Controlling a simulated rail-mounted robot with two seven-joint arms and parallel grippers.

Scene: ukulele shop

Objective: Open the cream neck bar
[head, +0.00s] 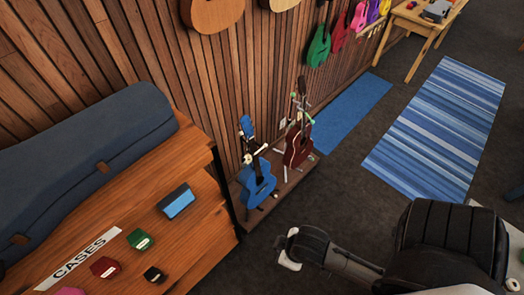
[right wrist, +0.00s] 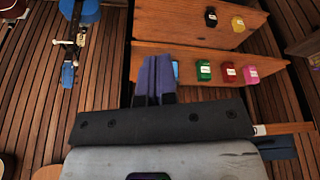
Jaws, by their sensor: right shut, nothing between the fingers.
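A blue ukulele (head: 258,184) stands upright on a floor stand against the wooden wall. The cream neck bar (head: 261,149) crosses its neck just below the blue headstock; its open or closed state is too small to tell. In the right wrist view a small pale part (right wrist: 82,38), seemingly this bar, shows at upper left by the blue headstock. My right gripper (right wrist: 154,62) has its bluish fingers shut and empty, apart from the bar. In the head view my right arm's end is in front of the stands, at lower right. My left gripper is out of view.
A dark red ukulele (head: 297,147) with green stand parts is close to the right of the blue one. A wooden shelf unit (head: 205,215) with small coloured cases and a big dark case (head: 90,165) is at left. Dark floor in front is open.

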